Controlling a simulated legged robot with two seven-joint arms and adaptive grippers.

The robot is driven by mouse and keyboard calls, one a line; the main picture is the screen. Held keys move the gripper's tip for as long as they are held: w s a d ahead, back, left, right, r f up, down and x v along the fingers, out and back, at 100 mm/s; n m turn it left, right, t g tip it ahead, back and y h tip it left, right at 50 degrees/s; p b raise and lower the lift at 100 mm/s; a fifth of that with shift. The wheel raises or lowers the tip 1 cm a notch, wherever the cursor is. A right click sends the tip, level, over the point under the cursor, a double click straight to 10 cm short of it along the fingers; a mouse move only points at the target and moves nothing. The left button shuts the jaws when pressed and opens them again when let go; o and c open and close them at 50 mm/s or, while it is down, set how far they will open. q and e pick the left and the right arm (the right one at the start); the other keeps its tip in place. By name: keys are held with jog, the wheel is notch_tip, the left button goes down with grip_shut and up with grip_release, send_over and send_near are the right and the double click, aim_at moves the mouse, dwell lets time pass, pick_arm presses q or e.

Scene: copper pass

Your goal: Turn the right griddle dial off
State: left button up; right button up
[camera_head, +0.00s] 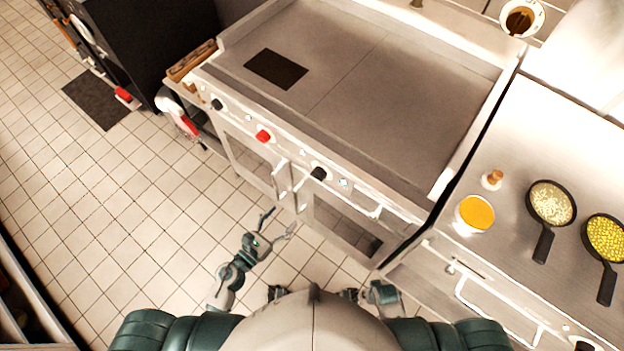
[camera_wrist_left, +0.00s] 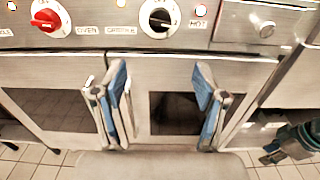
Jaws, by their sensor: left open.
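The griddle (camera_head: 370,75) is a wide steel plate on a range with dials along its front panel. The right griddle dial (camera_head: 318,173) is black; in the left wrist view the black dial (camera_wrist_left: 159,18) has "GRIDDLE" printed to its left. I cannot read its exact setting. My left gripper (camera_head: 282,218) is open and empty, in front of the oven doors and below the dial panel. In the left wrist view its two blue-padded fingers (camera_wrist_left: 160,85) are apart, below the dial and not touching it. Part of my right gripper (camera_wrist_left: 288,145) shows at the lower right; its jaw state is unclear.
A red dial (camera_head: 263,136) and another black dial (camera_head: 216,104) sit further left on the panel. Oven handles stick out below. A steel counter (camera_head: 510,130) at the right holds two pans and an orange-filled container (camera_head: 476,213). The tiled floor at left is largely clear.

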pick_arm(q)
jog(key=p, duration=0.2)
send_near(316, 176)
jog(key=shift+f+p+x, duration=0.15)
jog(key=shift+x, duration=1.5)
jog(key=shift+f+p+x, duration=0.15)
jog(key=shift+x, duration=1.5)
jog(key=shift+f+p+x, duration=0.15)
jog(key=shift+x, duration=1.5)
pick_arm(e)
jog(key=s+f, duration=0.4)
jog(key=f, duration=0.2)
jog(key=shift+s+d+f, duration=0.15)
jog(key=shift+s+d, duration=0.05)
jog(key=shift+d, duration=0.1)
pick_arm(q)
jog(key=shift+d, duration=0.1)
jog(key=c, duration=1.1)
pick_arm(e)
jog(key=shift+d, duration=0.15)
